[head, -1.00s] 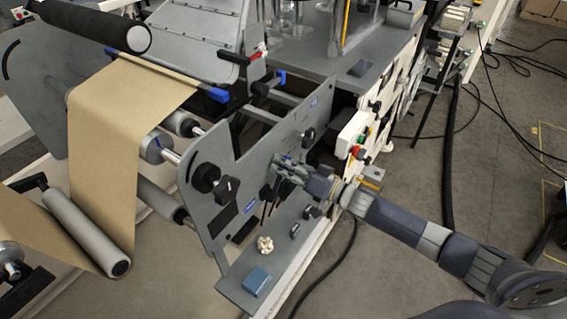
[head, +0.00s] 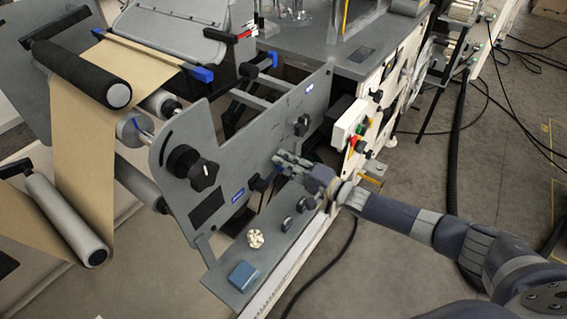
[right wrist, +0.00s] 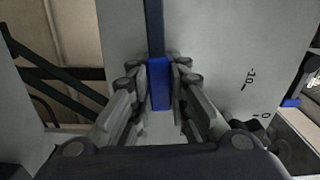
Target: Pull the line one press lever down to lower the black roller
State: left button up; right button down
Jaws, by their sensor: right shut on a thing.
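The black roller (head: 85,72) lies low across the brown paper web (head: 82,140) at the upper left of the head view, at or very near the paper. My right gripper (head: 280,166) is at the grey side plate (head: 225,140) of the machine. In the right wrist view its fingers (right wrist: 160,100) are shut on the blue handle (right wrist: 159,84) of the press lever. The lever's dark bar (right wrist: 154,28) runs up from the handle in that view. In the head view the gripper hides much of the lever. My left gripper is not in view.
Black knobs (head: 203,175) stick out from the side plate. A grey ledge below bears a blue box (head: 243,275) and a pale knobbed piece (head: 255,239). A control box with coloured buttons (head: 352,125) is right of the gripper. Open floor (head: 420,185) lies further right.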

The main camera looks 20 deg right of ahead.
jog(key=shift+f+m+b, duration=0.35)
jog(key=shift+f+m, duration=0.15)
jog(key=shift+m, duration=0.1)
jog(key=shift+f, duration=0.1)
jog(key=c, duration=1.5)
grip_release()
jog(key=shift+d, duration=0.1)
jog(key=v, duration=1.2)
